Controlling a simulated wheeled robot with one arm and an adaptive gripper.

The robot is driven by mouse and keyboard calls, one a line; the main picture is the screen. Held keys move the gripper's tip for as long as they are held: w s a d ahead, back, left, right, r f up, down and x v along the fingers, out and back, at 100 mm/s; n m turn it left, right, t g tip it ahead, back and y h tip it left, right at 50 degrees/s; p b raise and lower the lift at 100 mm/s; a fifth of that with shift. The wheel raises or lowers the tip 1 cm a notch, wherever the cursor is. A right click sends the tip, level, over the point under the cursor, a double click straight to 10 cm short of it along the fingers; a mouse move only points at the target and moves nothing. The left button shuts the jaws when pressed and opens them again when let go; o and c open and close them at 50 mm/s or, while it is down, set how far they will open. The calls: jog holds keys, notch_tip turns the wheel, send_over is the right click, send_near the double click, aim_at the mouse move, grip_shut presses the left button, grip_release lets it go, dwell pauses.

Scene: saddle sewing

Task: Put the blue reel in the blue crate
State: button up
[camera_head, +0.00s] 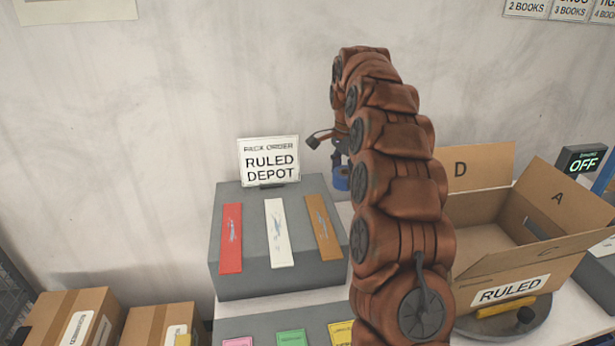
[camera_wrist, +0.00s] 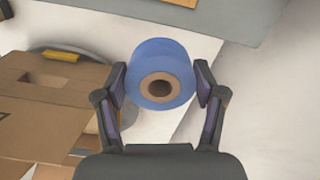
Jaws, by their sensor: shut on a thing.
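The blue reel (camera_wrist: 152,58) has a brown core and sits between the two dark fingertips of my gripper (camera_wrist: 160,84) in the wrist view. My gripper is shut on it, one finger on each side. In the head view the reel (camera_head: 340,178) shows as a small blue patch below my gripper, partly hidden by my brown padded arm. It is held up near the back of the table, right of the grey stepped display. No blue crate shows in either view.
An open cardboard box (camera_head: 570,225) marked RULED stands on a dark round plate (camera_head: 485,326) at the right. The grey display (camera_head: 235,290) holds red, white and brown strips and a RULED DEPOT sign (camera_head: 270,158). Closed cartons (camera_head: 75,315) are at lower left.

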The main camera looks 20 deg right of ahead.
jog(key=p, duration=0.3)
send_over(312, 186)
jog(key=shift+w+f, duration=0.1)
jog(key=shift+f, duration=0.4)
jog(key=shift+f, duration=0.1)
jog(key=shift+f+p, duration=0.7)
jog(key=shift+f, duration=1)
jog(key=shift+f, duration=0.1)
jog(key=o, duration=1.3)
jog(key=shift+r, duration=0.2)
